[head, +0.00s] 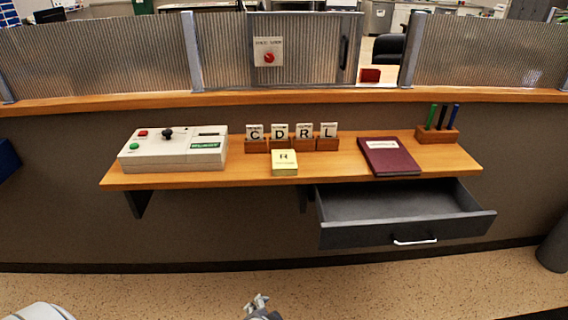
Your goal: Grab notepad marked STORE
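A small yellow notepad (285,163) lies near the front edge of the wooden shelf (240,178). I cannot read the word STORE anywhere. A dark red book or folder (389,157) with a white label lies to its right; the label is unreadable. A gripper tip (257,303), seemingly my right one, shows at the bottom edge, well below and apart from the shelf. Its fingers are too small and cut off to judge. My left gripper is not in view.
A control box (174,148) stands left on the shelf. Wooden holders with lettered cards (291,144) stand behind the notepad. A pen block (437,134) stands at right. An open, empty-looking drawer (400,207) juts out below the shelf's right half. The floor in front is clear.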

